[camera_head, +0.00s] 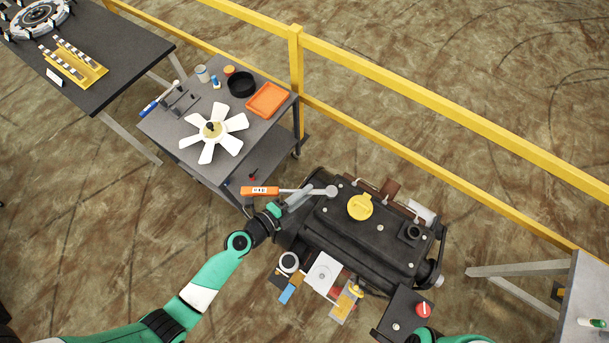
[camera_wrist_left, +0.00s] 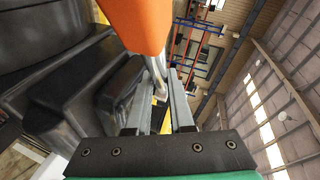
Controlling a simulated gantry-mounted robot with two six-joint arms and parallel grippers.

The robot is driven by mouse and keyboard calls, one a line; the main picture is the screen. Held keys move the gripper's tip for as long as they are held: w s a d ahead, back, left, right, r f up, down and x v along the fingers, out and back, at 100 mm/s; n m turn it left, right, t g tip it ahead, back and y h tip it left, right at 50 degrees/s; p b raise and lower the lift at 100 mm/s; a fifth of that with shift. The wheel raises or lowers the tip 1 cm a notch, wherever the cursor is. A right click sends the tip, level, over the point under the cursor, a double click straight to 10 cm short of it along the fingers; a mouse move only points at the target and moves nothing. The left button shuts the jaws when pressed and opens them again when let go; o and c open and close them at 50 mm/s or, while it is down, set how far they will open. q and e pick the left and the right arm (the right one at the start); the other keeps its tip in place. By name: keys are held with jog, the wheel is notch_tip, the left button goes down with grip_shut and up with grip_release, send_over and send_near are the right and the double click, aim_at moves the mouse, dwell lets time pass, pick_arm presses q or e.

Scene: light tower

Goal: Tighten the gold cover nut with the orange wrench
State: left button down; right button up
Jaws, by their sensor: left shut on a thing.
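The orange wrench has an orange handle (camera_head: 260,191) and a grey shaft that runs right to a round head on top of the black engine (camera_head: 352,236). My left gripper (camera_head: 300,194) is shut on the wrench shaft, just right of the handle. In the left wrist view, the wrench handle (camera_wrist_left: 138,22) fills the top and the shaft passes between the fingers (camera_wrist_left: 167,88). I cannot pick out the gold cover nut; the wrench head may hide it. A yellow cap (camera_head: 360,207) sits right of the wrench head. My right arm shows only at the bottom edge.
A grey cart (camera_head: 171,128) with a white fan (camera_head: 213,132) and an orange tray (camera_head: 267,100) stands behind and left of the engine. A yellow railing (camera_head: 420,90) runs behind. Small parts lie in front of the engine, and a box carries a red knob (camera_head: 423,310).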

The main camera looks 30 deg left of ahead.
pick_arm(q)
jog(key=shift+s+d+n+y+p, duration=0.3)
jog(key=shift+n+y+p, duration=0.1)
jog(key=shift+n+y, duration=0.15)
jog(key=shift+a+f, duration=0.1)
jog(key=shift+w+a+m+h+b, duration=0.2)
jog(key=shift+m+h+b, duration=0.25)
jog(key=shift+b, duration=0.45)
jog(key=shift+w+a+m+h+b, duration=0.1)
jog(key=shift+w+m+h+b, duration=0.2)
jog(key=shift+b, duration=0.55)
jog(key=shift+s, duration=0.1)
